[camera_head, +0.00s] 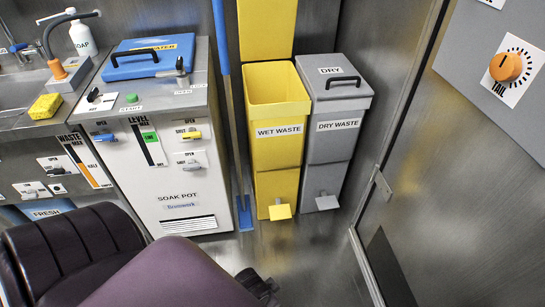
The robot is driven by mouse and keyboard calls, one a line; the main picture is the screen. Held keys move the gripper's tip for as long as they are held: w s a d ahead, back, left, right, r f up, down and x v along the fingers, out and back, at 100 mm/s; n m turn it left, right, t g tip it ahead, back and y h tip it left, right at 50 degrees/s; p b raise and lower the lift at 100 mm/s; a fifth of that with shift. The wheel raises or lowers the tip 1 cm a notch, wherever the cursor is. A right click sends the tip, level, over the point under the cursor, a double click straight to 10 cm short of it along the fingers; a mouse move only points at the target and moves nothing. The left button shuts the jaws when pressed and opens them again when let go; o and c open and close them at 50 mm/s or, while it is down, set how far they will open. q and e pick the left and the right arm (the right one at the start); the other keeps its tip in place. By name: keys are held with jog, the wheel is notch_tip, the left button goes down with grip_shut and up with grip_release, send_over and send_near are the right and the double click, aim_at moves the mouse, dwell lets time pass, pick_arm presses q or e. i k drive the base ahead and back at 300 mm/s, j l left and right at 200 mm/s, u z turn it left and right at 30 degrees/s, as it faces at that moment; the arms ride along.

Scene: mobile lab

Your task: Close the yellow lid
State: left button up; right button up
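The yellow wet waste bin (278,150) stands on the floor at the middle of the view. Its top is open and I see into its empty-looking upper part. The yellow lid (266,28) stands upright behind the opening, against the wall, and its upper end is cut off by the picture edge. A yellow pedal (280,212) sticks out at the bin's foot. Neither of my grippers shows clearly. Dark purple rounded parts fill the lower left, and a small dark part shows at the bottom edge; I cannot make out fingers on it.
The grey dry waste bin (338,130), its lid (341,78) shut, stands right beside the yellow bin. A blue-handled broom (222,45) and the soak pot cabinet (180,175) are on the left. A metal door panel (410,130) is on the right. Floor before the bins is clear.

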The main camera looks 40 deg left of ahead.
aim_at(267, 28)
jog(key=u, duration=1.25)
jog(key=i+j+z, duration=0.15)
jog(key=i+j, duration=0.35)
